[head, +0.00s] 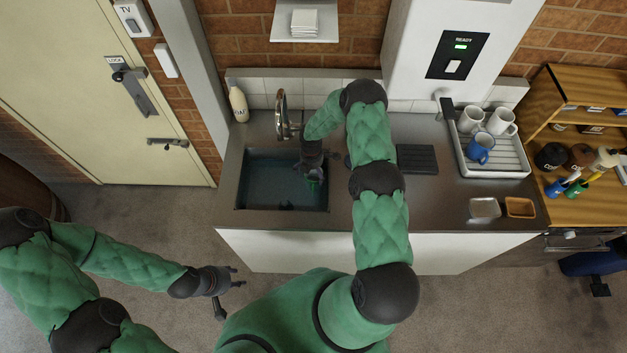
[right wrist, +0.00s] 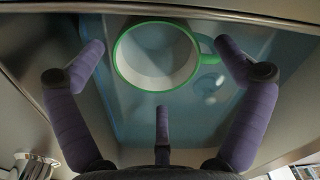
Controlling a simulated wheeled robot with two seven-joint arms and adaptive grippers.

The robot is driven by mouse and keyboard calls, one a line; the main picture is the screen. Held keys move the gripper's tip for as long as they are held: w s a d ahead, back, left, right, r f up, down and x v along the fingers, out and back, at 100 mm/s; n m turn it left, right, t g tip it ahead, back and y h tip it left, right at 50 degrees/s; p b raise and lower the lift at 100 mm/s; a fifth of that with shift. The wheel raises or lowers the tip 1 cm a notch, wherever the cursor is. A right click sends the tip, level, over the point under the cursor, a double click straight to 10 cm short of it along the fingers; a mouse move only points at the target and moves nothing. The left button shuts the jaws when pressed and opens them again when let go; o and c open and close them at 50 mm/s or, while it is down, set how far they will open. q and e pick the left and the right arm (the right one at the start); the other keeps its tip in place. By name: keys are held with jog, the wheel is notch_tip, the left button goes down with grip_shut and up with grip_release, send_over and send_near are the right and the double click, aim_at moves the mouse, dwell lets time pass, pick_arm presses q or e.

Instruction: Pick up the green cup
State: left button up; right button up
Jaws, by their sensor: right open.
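The green cup, white inside with a green rim and handle, sits in the sink (head: 262,183). In the right wrist view the cup (right wrist: 123,67) is near the top centre, its handle pointing right, and the fingers of my right gripper (right wrist: 163,85) are spread around it without visible contact. In the head view my right gripper (head: 312,172) reaches down into the right side of the sink and hides most of the cup; a bit of green shows below it. My left gripper (head: 233,287) is empty and open over the floor, in front of the counter.
The tap (head: 282,115) rises behind the sink, close to my right forearm. A drying rack (head: 503,163) with white mugs and a blue mug (head: 480,148) stands on the right. The sink's walls surround my right gripper.

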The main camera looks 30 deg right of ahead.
jog(key=shift+f, duration=1.1)
jog(key=shift+s, duration=0.1)
jog(key=c, duration=1.4)
jog(key=shift+a, duration=0.1)
jog(key=shift+c, duration=0.2)
